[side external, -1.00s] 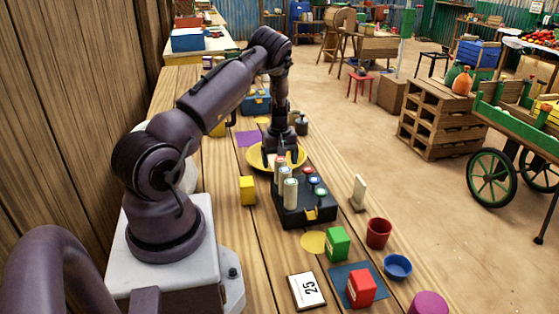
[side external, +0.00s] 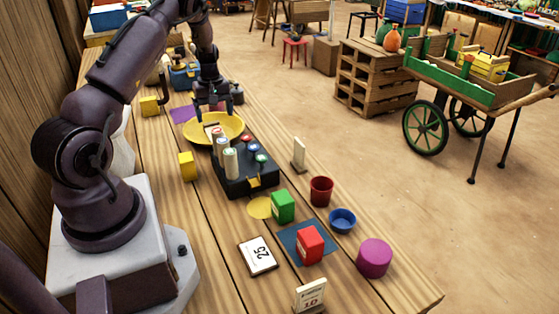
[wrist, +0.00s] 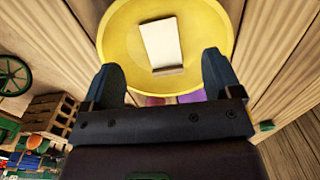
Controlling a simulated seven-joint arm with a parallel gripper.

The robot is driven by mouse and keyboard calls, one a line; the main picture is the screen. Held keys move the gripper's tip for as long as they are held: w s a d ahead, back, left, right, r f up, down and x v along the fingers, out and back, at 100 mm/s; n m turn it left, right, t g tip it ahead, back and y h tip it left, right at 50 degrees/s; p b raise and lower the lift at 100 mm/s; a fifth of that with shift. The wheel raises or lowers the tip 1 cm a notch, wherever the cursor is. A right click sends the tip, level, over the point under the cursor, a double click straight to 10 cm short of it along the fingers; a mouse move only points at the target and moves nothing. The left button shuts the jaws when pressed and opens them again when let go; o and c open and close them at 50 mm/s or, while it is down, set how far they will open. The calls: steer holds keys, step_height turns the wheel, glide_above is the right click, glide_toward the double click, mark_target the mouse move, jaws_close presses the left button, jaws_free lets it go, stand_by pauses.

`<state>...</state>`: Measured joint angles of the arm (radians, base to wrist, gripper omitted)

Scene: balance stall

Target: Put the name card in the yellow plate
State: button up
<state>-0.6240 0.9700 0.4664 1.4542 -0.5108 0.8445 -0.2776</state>
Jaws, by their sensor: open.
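The yellow plate (side external: 192,130) lies on the wooden table behind a black tray. A white card with a small foot (wrist: 162,42) is in the plate in the wrist view. In the side view, part of this card (side external: 211,131) shows above the tray's bottles, apparently upright. My gripper (side external: 211,110) is over the plate, just above the card. In the wrist view my gripper (wrist: 162,72) is open, its fingers apart on either side, with nothing held. The card's printing is hard to read.
The black tray (side external: 235,185) with several bottles stands close in front of the plate. A white standing card (side external: 299,154), a flat "25" card (side external: 257,255) and another printed card (side external: 310,295) are on the table. A yellow block (side external: 187,166) stands left of the tray.

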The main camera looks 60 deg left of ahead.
steer(key=shift+s+d+f+m+g, duration=0.3)
steer(key=shift+s+d+f, duration=0.2)
steer(key=shift+s+d, duration=0.35)
steer(key=shift+s+d+r+m+h, duration=0.2)
steer(key=shift+d+r+m+h, duration=0.15)
steer(key=shift+d+r, duration=0.5)
steer(key=w+d+r+m, duration=0.2)
steer(key=d+r+m, duration=0.3)
steer(key=d+r, duration=0.6)
steer(key=s+d+r+m+t, duration=0.2)
steer(key=d+r, duration=0.3)
steer(key=d, duration=0.3)
steer(key=s+d+r+m+t, duration=0.2)
steer(key=s+d+r+m, duration=0.2)
steer(key=d, duration=0.4)
steer(key=s+d+r+m+t, duration=0.2)
steer(key=d+r+m, duration=0.3)
steer(key=d, duration=0.3)
steer(key=shift+s+d+r, duration=0.15)
steer(key=shift+s+r, duration=0.25)
steer(key=shift+s, duration=0.15)
